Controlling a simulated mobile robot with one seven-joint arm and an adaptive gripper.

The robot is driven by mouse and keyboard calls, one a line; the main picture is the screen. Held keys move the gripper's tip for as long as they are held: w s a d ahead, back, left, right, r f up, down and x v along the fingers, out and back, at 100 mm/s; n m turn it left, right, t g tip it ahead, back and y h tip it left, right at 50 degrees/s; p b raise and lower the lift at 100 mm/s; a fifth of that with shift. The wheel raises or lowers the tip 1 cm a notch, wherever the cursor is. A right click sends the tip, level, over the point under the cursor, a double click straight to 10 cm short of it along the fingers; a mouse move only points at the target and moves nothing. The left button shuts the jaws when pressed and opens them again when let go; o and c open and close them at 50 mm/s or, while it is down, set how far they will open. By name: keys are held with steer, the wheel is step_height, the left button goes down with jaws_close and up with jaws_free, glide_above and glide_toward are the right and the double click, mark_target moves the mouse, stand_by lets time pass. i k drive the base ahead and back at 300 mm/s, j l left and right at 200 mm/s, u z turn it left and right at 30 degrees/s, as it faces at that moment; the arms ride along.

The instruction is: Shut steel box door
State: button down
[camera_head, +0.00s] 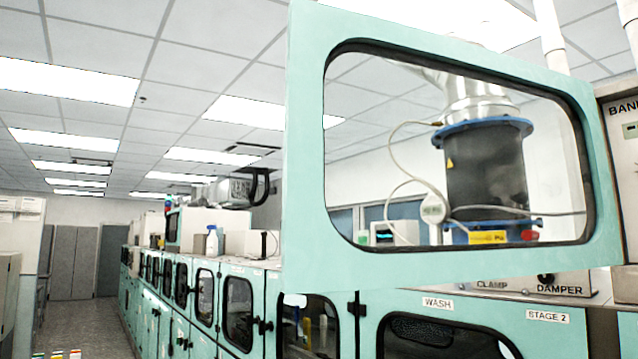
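In the head view, a teal door (304,150) with a large rounded glass window stands swung open. It fills the upper right of the picture, close to the camera. Through its glass I see equipment behind it. Its left edge is free in the air. A box front (540,340) in the same teal, with "WASH" and "STAGE 2" labels, lies below the door. I cannot tell which opening the door belongs to. My gripper is not in view.
A long row of teal cabinets (200,300) with dark windows and black latches runs away to the left. A bottle (212,242) stands on top. The floor aisle (95,325) at the left is open. A grey panel (622,150) stands at the right edge.

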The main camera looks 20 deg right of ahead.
mark_target(316, 258)
steer(key=i+j, duration=0.65)
steer(key=i+j+z, duration=0.1)
steer(key=z, duration=0.35)
steer(key=i+j+z, duration=0.1)
steer(key=j+z, duration=0.15)
steer(key=z, duration=1.5)
